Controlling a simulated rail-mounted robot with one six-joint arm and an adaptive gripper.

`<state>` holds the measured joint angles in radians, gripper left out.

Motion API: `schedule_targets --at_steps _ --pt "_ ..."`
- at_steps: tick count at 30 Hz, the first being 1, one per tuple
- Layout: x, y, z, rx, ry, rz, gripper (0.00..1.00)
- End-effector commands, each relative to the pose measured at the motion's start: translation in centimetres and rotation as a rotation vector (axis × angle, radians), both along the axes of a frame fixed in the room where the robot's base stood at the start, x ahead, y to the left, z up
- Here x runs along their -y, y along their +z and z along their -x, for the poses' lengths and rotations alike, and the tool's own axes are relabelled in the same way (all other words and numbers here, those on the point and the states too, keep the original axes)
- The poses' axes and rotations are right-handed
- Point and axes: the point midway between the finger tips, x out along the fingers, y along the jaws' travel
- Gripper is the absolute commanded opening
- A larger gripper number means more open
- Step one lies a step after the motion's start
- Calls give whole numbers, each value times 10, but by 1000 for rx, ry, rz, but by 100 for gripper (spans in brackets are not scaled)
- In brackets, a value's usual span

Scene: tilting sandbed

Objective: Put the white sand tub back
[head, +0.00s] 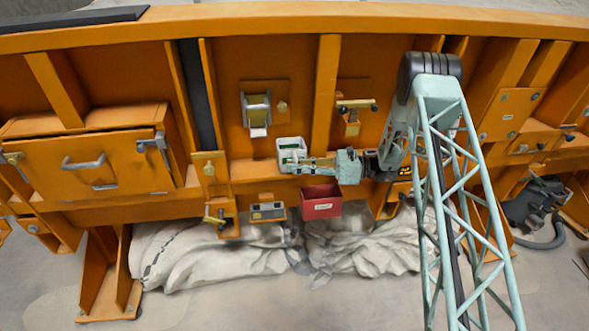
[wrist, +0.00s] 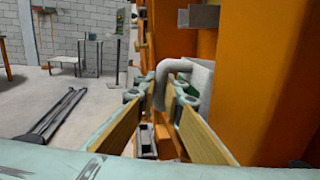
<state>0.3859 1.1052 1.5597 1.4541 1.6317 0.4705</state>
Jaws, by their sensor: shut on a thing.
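The white sand tub (head: 290,146) is a small open box with a green patch, in front of the orange wall in the head view. My gripper (head: 296,163) reaches it from the right, across its lower part. In the wrist view, my gripper (wrist: 164,92) has its fingers closed around a grey bent handle (wrist: 175,66), with a pale side of the tub (wrist: 201,77) behind it. The tub looks upright. I cannot tell whether it touches the ledge or hangs clear of it. My fingers and arm hide part of it.
A red bin (head: 320,207) is just below my gripper. A small grey-faced box (head: 267,212) is left of it. A roll holder (head: 257,110) is above the tub. A latch (head: 356,106) is above right. The orange ledge (head: 250,170) runs along the wall, with sacks (head: 205,257) below.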

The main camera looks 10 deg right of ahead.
Motion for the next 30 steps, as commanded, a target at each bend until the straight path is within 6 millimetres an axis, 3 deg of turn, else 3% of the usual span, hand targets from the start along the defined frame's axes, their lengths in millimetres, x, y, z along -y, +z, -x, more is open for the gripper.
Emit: schedule_targets --at_steps 17,18,22,30 --pt "0 -4 0 3 0 0 0" --pt "0 -5 0 2 0 1 11" --pt "0 -5 0 1 0 0 23" --pt "0 -5 0 1 0 0 23"
